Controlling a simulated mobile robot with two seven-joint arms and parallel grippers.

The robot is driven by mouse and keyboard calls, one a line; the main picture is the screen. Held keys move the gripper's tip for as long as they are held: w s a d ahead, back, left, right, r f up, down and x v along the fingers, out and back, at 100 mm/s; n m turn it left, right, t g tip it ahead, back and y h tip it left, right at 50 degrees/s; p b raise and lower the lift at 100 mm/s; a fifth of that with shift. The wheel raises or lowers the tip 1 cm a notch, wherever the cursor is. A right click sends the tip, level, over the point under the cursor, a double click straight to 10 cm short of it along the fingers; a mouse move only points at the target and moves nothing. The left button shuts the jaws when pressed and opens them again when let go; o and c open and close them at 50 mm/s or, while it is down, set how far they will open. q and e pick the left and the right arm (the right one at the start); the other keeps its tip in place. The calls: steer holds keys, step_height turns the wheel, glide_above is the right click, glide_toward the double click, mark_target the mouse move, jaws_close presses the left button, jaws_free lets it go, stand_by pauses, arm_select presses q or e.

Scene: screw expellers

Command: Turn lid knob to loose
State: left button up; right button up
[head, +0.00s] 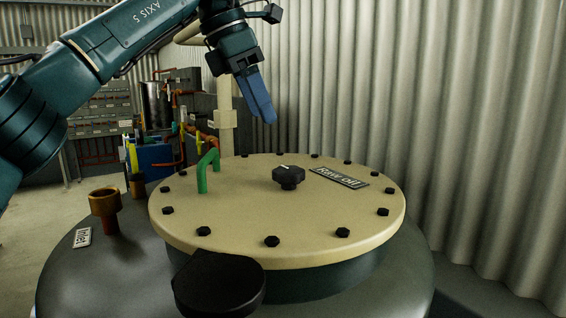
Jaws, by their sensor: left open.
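The black lid knob (289,176) stands near the middle of a round cream lid (240,225). A pale mark shows on the knob's top. I cannot read from here whether it is at loose. My left gripper (263,112) hangs above and a little left of the knob, clear of it, with its blue fingers pointing down. It is open and holds nothing; the fingers overlap in this view, so the gap between them is hidden. My right gripper is not in view.
A green handle (207,172) rises from the lid's left side. Black bolts ring the lid, and a "Raw oil" plate (339,178) lies right of the knob. A brass inlet pipe (105,207) stands at left. A corrugated wall (440,110) closes off the right.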

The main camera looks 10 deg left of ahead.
mark_target(286, 170)
arm_select(q)
steer(key=x, duration=0.9)
steer(key=shift+d+f, duration=0.2)
steer(key=shift+f, duration=0.2)
steer(key=shift+w+d+f, duration=0.2)
steer(key=shift+d+f, duration=0.05)
steer(key=shift+f, duration=0.45)
steer(key=shift+c, duration=0.9)
steer(key=c, duration=0.8)
